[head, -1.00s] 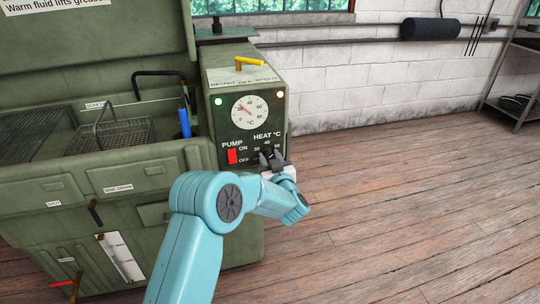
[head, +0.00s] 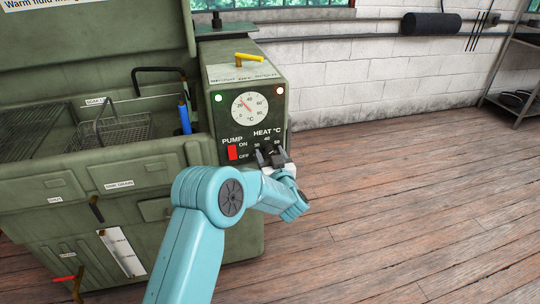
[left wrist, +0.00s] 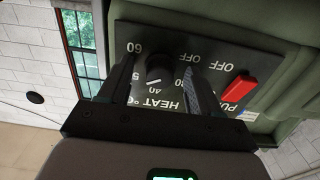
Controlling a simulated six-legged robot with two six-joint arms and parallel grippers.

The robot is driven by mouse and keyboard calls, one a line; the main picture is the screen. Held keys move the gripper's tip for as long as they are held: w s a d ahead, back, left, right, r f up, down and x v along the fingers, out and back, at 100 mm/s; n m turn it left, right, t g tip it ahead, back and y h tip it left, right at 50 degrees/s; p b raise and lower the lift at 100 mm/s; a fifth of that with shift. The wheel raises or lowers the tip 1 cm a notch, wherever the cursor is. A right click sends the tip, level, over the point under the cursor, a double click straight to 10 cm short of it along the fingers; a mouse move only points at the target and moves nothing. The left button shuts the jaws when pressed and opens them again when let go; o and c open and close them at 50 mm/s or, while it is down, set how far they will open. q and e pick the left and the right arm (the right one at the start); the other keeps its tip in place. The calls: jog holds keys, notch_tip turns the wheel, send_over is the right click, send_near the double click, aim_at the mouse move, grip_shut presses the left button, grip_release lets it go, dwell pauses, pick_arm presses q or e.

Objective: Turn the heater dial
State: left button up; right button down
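The heater dial (left wrist: 160,68) is a dark round knob with a white mark, on the black control panel (left wrist: 222,62) under the HEAT °C lettering. In the left wrist view its white mark points toward the 40. My left gripper (head: 272,155) is at the dial in the head view, and its fingers largely hide the dial there. In the left wrist view the fingers stand apart, one on each side of the dial. I cannot tell whether either finger touches it. My right gripper is not in view.
The red pump switch (head: 232,153) is just left of the dial. The green washer tank (head: 150,172) with a wire basket (head: 125,132) is at left. Wooden floor is clear at right.

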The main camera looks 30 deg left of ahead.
pick_arm(q)
jog(key=v, duration=1.6)
jog(key=shift+s+p, duration=0.15)
jog(key=shift+p, duration=0.15)
